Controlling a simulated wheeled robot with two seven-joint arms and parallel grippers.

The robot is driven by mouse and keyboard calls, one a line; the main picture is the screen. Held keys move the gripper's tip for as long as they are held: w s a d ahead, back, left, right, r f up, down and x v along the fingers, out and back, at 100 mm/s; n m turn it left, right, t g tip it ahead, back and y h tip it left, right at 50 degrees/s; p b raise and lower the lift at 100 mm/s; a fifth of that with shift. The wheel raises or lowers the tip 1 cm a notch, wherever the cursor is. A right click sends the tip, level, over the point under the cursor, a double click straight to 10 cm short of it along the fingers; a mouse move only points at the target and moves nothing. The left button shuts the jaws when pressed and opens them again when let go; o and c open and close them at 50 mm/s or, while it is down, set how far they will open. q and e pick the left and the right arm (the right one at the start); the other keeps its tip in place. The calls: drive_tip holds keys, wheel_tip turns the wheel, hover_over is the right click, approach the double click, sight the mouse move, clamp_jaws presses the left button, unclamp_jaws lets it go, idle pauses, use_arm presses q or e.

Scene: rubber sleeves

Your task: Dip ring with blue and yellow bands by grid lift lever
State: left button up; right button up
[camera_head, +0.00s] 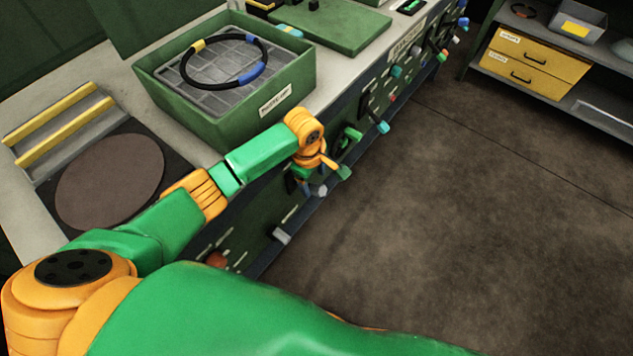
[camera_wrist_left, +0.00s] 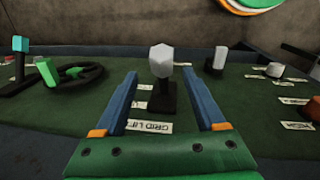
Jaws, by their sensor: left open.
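The black ring with blue and yellow bands (camera_head: 247,76) lies on a grey grid (camera_head: 222,65) in the open green tank (camera_head: 205,125). The grid lift lever (camera_wrist_left: 162,67) has a pale, faceted knob on a dark stem. It stands above a partly hidden label reading "GRID LI" (camera_wrist_left: 150,126). My left gripper (camera_wrist_left: 163,82) is open around the lever, one finger on each side, with a visible gap to both. In the head view my left gripper (camera_head: 310,182) is at the bench's front panel below the tank, largely hidden by the wrist. My right gripper is not in view.
In the wrist view a green-handled lever and a dark handwheel (camera_wrist_left: 75,75) are left of the lever; another pale-knobbed lever (camera_wrist_left: 215,60) is right. More coloured controls (camera_head: 396,71) line the panel. A round brown plate (camera_head: 110,180) lies left of the tank. The floor is clear.

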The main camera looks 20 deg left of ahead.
sight(313, 186)
use_arm(q)
wheel_tip(313, 186, down, 4)
drive_tip(key=shift+f+b, duration=0.2)
drive_tip(key=shift+b, duration=0.45)
drive_tip(key=shift+w+f, duration=0.1)
drive_tip(key=shift+f, duration=0.05)
clamp_jaws()
idle(0.8)
